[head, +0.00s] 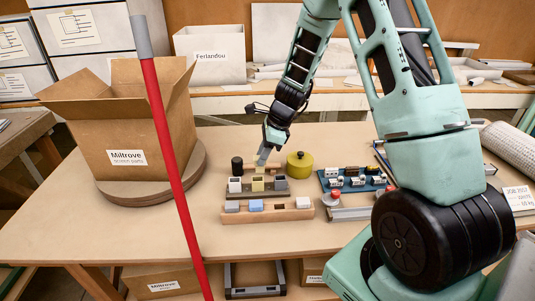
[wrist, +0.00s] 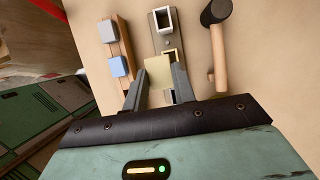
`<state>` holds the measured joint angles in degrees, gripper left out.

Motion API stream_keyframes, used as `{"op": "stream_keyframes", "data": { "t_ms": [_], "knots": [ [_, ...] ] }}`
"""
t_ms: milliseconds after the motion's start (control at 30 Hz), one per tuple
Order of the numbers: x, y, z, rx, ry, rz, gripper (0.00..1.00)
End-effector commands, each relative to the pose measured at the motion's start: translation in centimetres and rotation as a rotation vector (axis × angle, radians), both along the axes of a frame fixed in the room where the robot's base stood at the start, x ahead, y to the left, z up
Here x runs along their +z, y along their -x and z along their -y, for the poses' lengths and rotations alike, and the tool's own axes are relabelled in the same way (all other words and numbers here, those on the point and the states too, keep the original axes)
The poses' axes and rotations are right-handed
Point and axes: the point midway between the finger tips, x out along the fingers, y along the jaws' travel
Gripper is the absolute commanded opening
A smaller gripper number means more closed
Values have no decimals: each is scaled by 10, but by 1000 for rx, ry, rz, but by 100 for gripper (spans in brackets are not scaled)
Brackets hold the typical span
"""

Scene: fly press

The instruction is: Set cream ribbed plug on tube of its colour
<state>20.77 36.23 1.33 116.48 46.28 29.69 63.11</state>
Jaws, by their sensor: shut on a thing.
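My gripper (wrist: 158,84) is shut on the cream plug (wrist: 158,72), which shows as a pale block between the two fingers. In the head view my gripper (head: 263,156) points down, with the plug above the grey rack (head: 256,195). The rack holds a white tube (head: 235,185), a cream tube (head: 257,184) in the middle and a dark grey tube (head: 280,184). In the wrist view the white tube (wrist: 163,20) is open-ended, and the plug and fingers partly cover the tube openings beyond it. I cannot tell whether the plug touches the cream tube.
A wooden holder (head: 268,215) in front of the rack carries a blue plug (head: 256,205) and pale plugs. A black-headed mallet (wrist: 215,12) lies along the rack's other side. A yellow round pot (head: 300,165) and a blue tray (head: 352,184) stand to the right.

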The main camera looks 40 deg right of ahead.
Motion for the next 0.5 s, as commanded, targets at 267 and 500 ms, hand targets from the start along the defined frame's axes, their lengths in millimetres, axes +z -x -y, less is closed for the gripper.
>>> {"op": "stream_keyframes", "data": {
  "t_ms": [267, 500],
  "knots": [
    [-10, -9, 3, 0, 0, 0, 6],
    [-26, -9, 3, 0, 0, 0, 6]
  ]
}}
